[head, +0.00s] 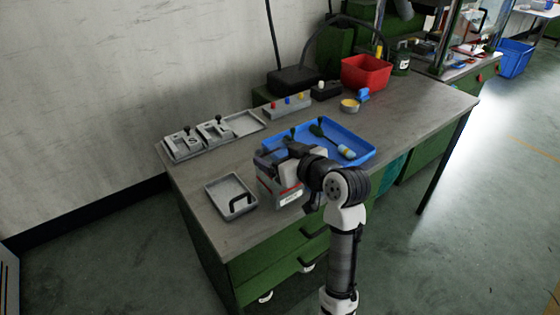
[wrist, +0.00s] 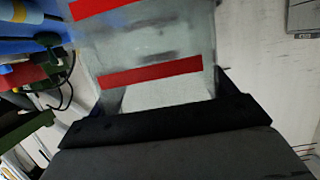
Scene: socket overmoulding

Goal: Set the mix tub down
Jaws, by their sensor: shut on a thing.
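The mix tub is a greyish, cloudy tub (head: 284,192) with red bands and a pale label. In the head view it is near the front edge of the workbench (head: 240,232), between the grey tray and the blue tray. My gripper (head: 283,158) is shut on it. In the wrist view the tub (wrist: 150,45) fills the upper middle, between the dark fingers of my gripper (wrist: 160,95). I cannot tell whether its base touches the bench top. My gripper and wrist hide part of it.
A grey tray (head: 219,203) with a black handle lies left of the tub. A blue tray (head: 362,157) with tools is behind and right. Grey fixtures (head: 184,152), a button box (head: 270,110) and a red bin (head: 345,71) stand farther back. The right bench top has clear room.

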